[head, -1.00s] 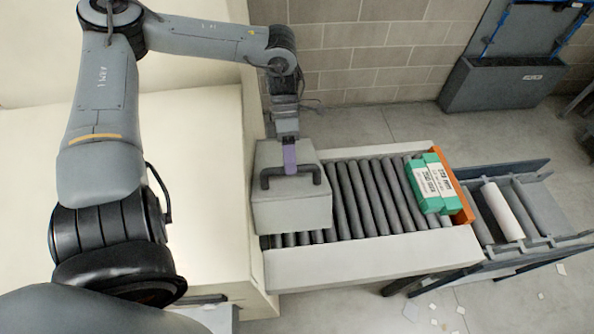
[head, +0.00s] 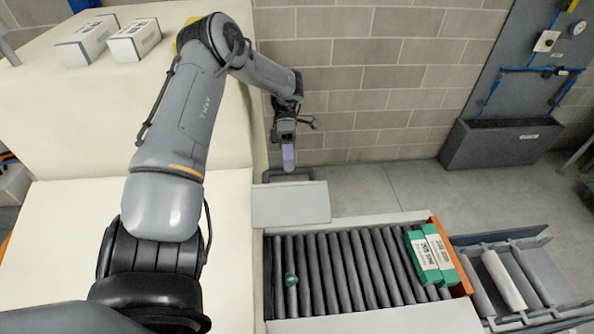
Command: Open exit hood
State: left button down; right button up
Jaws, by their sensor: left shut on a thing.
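The exit hood (head: 290,206) is a pale grey cover at the left end of the roller conveyor (head: 345,270). It is swung up, and the rollers below it are bare to view. Its dark bar handle (head: 309,173) is at its far upper edge. My left gripper (head: 288,165), with a purple finger showing, is shut on the handle. The fingers hide part of the bar. My right gripper is not in view.
Green packs with white labels (head: 431,258) lie at the orange end stop (head: 451,256). A small green object (head: 291,281) lies on the left rollers. White boxes (head: 134,38) sit on the cream housing (head: 50,110). A block wall (head: 370,90) stands behind.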

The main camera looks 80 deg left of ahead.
pick_arm(q)
jog(key=shift+s+a+f, duration=0.15)
jog(key=shift+a+f, duration=0.4)
jog(key=c, duration=1.1)
grip_release()
jog(key=shift+c, duration=0.2)
jog(key=shift+o, duration=0.8)
jog(key=shift+d, duration=0.25)
jog(key=shift+w, duration=0.2)
